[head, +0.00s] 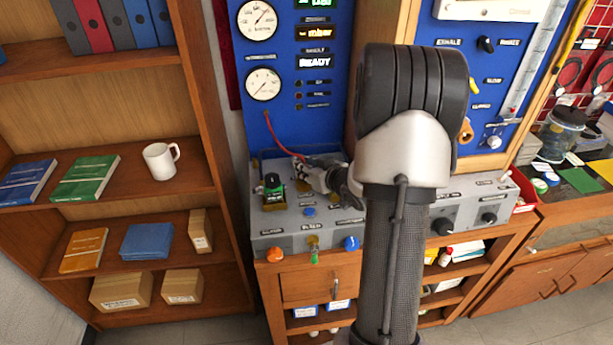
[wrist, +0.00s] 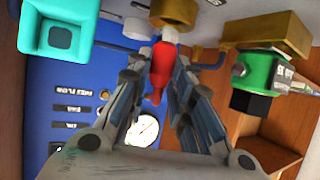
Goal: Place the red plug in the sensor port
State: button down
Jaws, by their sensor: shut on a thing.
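In the wrist view, my gripper (wrist: 160,66) is shut on the red plug (wrist: 161,73), which sits between its two fingers. The plug's far end meets or overlaps a round brass fitting (wrist: 175,12) at the top edge; I cannot tell whether it is inside it or only in front of it. No readable label marks this fitting as the sensor port. In the head view, my gripper (head: 318,176) is low over the grey bench panel (head: 272,222), and a thin red line (head: 275,135) runs down towards it. The plug itself is not clear there.
A green block with a brass part (wrist: 258,72) stands right of my gripper in the wrist view, and a teal square piece (wrist: 57,38) is at upper left. The blue gauge board (head: 290,120) rises behind the panel. My arm hides the panel's middle in the head view.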

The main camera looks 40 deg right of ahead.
jog(key=shift+f, duration=0.95)
jog(key=shift+r, duration=0.1)
jog(key=c, duration=1.9)
grip_release()
jog(key=shift+f, duration=0.25)
jog(key=o, duration=0.5)
jog(key=shift+r, duration=0.1)
